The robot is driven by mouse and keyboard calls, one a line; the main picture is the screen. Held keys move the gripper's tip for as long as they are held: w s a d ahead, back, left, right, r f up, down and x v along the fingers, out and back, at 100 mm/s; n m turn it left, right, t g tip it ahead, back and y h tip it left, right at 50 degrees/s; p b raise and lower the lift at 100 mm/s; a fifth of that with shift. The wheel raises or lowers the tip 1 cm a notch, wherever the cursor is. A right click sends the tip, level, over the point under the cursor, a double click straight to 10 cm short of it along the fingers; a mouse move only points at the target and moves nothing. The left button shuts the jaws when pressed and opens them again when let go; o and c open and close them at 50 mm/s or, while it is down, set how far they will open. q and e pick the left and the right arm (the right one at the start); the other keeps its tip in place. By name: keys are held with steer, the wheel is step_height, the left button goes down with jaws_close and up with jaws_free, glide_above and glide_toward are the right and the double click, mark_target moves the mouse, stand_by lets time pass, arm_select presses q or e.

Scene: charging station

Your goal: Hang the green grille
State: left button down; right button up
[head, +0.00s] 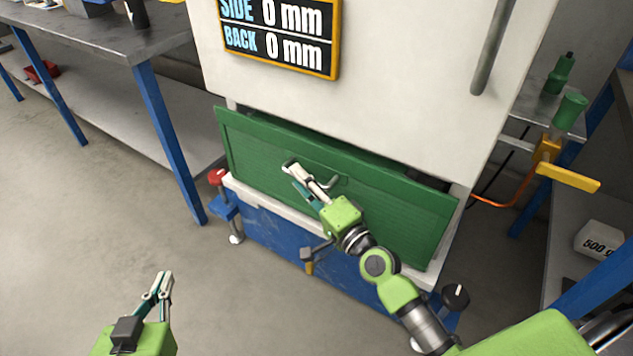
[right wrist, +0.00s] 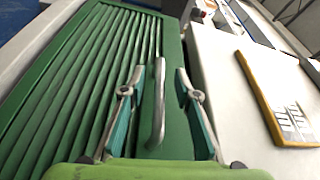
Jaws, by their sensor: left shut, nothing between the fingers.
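The green grille (head: 400,222) is a wide ribbed panel with a metal handle (head: 327,184). It stands across the lower front of the white cabinet, with a dark gap behind its upper edge at the right. In the right wrist view the grille's ribs (right wrist: 75,75) fill the left side. My right gripper (head: 297,178) is at the handle. In the right wrist view its fingers (right wrist: 158,95) are open on either side of the handle (right wrist: 157,105), with gaps visible; contact is unclear. My left gripper (head: 163,283) is shut and empty, low at the left, away from the grille.
The white cabinet (head: 400,80) rises above the grille and carries a display (head: 280,35). A blue base (head: 270,228) with a red-knobbed clamp (head: 217,177) is below. A workbench (head: 110,45) stands left, shelving right. The floor (head: 60,240) at left is clear.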

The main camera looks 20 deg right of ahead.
steer(key=x, duration=0.2)
steer(key=shift+w, duration=0.3)
jaws_close()
steer(key=shift+r, duration=0.15)
